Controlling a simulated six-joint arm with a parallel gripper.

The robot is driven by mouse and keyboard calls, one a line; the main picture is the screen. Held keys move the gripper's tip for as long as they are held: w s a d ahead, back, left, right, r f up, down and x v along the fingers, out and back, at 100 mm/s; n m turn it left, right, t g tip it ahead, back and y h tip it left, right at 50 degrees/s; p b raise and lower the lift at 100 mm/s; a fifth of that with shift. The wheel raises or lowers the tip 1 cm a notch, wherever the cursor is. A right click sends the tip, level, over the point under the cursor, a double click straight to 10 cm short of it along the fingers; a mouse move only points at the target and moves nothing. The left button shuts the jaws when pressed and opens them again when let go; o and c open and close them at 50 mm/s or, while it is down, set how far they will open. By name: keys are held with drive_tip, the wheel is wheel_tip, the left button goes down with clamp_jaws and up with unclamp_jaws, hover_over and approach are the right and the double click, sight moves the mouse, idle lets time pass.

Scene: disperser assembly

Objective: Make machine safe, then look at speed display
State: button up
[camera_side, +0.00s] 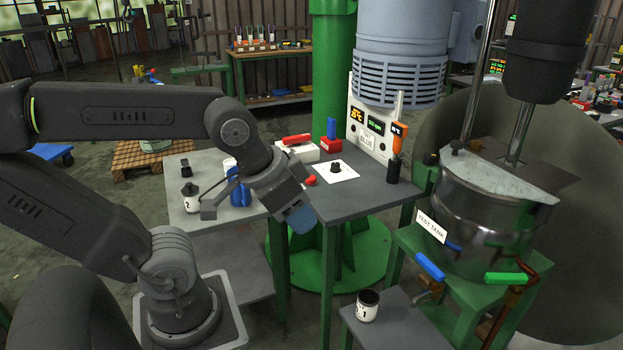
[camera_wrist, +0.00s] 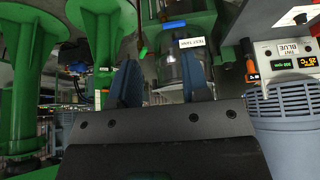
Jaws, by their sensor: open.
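My gripper (camera_side: 298,217) hangs beside the front left edge of the grey control table, pointing down. In the wrist view its two blue fingers (camera_wrist: 163,82) are spread apart with nothing between them. The white display panel (camera_side: 368,120) stands behind the table under the motor, with an orange readout and a green-lit readout (camera_side: 375,126). In the wrist view the panel appears inverted at the right, with the green-lit readout (camera_wrist: 284,65). A white box with a red lever (camera_side: 296,139), a red box with a blue lever (camera_side: 331,138) and a black knob (camera_side: 338,168) on a white plate are on the table.
The steel test tank (camera_side: 480,215) stands at right, with blue-handled (camera_side: 430,266) and green-handled (camera_side: 506,279) valves. A cup (camera_side: 367,305) stands on the low table in front. Another cup (camera_side: 190,198) and a blue-and-white item stand at left. An orange-topped instrument (camera_side: 399,138) stands near the panel.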

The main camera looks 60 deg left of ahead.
drive_tip(key=shift+c, duration=0.4)
clamp_jaws()
idle(1.3)
